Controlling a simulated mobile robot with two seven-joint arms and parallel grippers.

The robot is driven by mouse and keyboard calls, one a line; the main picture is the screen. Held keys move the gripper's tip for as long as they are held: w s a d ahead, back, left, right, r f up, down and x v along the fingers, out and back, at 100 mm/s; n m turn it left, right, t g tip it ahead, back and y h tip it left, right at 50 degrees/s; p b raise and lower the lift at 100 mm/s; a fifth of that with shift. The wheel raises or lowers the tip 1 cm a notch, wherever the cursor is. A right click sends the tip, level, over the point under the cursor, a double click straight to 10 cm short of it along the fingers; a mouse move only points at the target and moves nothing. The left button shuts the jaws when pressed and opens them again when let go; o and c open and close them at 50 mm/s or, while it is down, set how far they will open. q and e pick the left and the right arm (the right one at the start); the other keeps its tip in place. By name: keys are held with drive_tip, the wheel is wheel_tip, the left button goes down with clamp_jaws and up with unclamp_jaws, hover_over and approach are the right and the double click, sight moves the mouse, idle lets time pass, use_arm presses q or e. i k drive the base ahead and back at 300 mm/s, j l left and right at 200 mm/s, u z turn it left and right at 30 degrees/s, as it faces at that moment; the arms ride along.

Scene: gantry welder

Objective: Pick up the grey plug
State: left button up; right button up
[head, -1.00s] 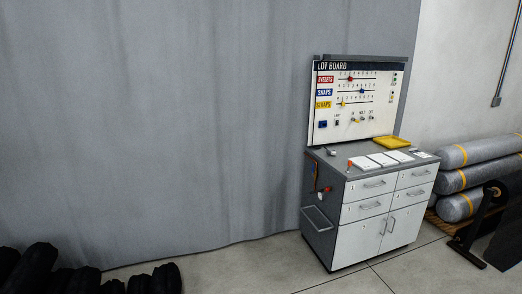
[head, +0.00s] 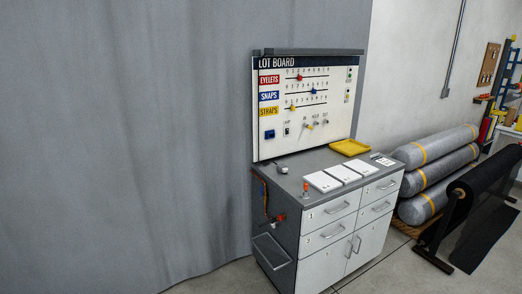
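A small grey-white piece (head: 283,169) lies on the left part of the cabinet top, just in front of the lot board. It may be the grey plug, but it is too small to tell for sure. The grey and white cabinet (head: 326,246) has drawers and doors on its front. Neither of my grippers is in view.
The lot board (head: 340,120) stands at the back of the cabinet top. White cards (head: 323,182), a yellow tray (head: 350,147) and an orange-topped piece (head: 305,188) are on top. Grey rolls (head: 437,175) and a black roll on a stand (head: 484,188) are at right. A grey curtain (head: 120,140) fills the left.

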sight(282, 167)
drive_tip(key=i, duration=2.5)
drive_tip(key=i+z, duration=0.2)
drive_tip(key=i, duration=0.65)
drive_tip(key=i+j+z, duration=0.15)
drive_tip(key=i, duration=0.65)
